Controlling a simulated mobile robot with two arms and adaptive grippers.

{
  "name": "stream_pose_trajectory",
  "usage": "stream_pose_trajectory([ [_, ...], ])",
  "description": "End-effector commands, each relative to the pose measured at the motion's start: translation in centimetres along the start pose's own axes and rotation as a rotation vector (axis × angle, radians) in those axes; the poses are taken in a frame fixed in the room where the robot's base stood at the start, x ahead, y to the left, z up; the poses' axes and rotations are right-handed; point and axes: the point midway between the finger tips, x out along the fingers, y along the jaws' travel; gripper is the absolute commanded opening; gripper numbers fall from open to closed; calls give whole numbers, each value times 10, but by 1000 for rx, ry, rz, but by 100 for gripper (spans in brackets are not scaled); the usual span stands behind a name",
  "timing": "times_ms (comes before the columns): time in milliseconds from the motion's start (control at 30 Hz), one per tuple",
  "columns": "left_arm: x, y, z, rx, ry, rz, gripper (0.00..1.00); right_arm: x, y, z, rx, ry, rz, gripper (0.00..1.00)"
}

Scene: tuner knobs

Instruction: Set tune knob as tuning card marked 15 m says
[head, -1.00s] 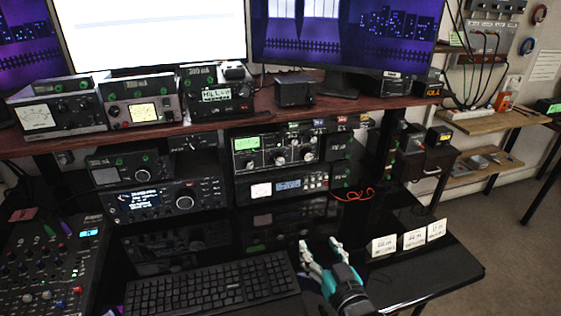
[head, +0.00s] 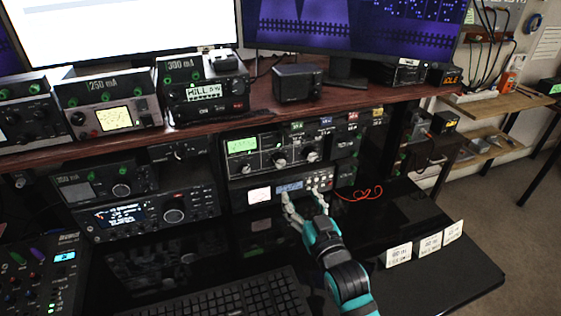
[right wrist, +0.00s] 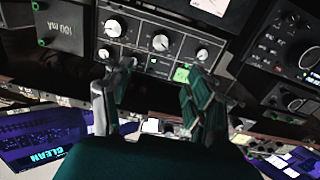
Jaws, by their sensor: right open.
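Three white cards (head: 398,256) stand in a row on the black desk at right; I cannot tell surely which is marked 15 m. My right gripper (head: 304,195) is open and empty, in front of the lower rack unit, below the knobs. In the right wrist view a panel with several knobs (right wrist: 160,42) lies beyond my spread fingers. My left gripper is out of view.
A keyboard (head: 235,297) and a mixer (head: 38,270) lie on the desk. A red cable (head: 358,193) lies right of the rack. The shelf edge (head: 200,131) overhangs the rack. The desk between the rack and the cards is mostly clear.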

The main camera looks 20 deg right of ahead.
Motion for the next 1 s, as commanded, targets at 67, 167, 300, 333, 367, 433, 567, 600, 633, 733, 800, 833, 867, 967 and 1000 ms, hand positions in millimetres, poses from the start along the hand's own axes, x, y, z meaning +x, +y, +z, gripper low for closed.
stream_pose_trajectory([
  [67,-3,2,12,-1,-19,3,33,18,0,-2,0,3,0,57],
  [167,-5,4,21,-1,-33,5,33,41,0,-2,1,2,0,57],
  [300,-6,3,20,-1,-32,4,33,72,0,-2,1,2,0,57],
  [333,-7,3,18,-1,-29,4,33,78,0,-2,1,2,0,57],
  [367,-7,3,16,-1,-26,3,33,85,0,-2,1,3,0,57],
  [433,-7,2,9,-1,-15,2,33,99,0,-2,1,1,0,57],
  [567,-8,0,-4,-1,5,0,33,121,0,-1,1,1,0,57],
  [600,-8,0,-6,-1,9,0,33,127,0,-1,1,1,0,57],
  [633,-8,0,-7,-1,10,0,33,130,0,-1,1,0,0,57],
  [733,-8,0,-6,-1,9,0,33,139,0,0,1,0,0,57],
  [800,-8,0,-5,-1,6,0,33,143,0,0,1,0,0,57],
  [833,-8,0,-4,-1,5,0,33,144,0,0,1,0,0,57],
  [867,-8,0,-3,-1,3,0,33,144,0,-1,1,1,0,57],
  [967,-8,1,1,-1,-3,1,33,145,0,0,1,1,0,57],
  [1000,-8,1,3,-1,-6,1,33,145,0,0,1,1,0,57],
])
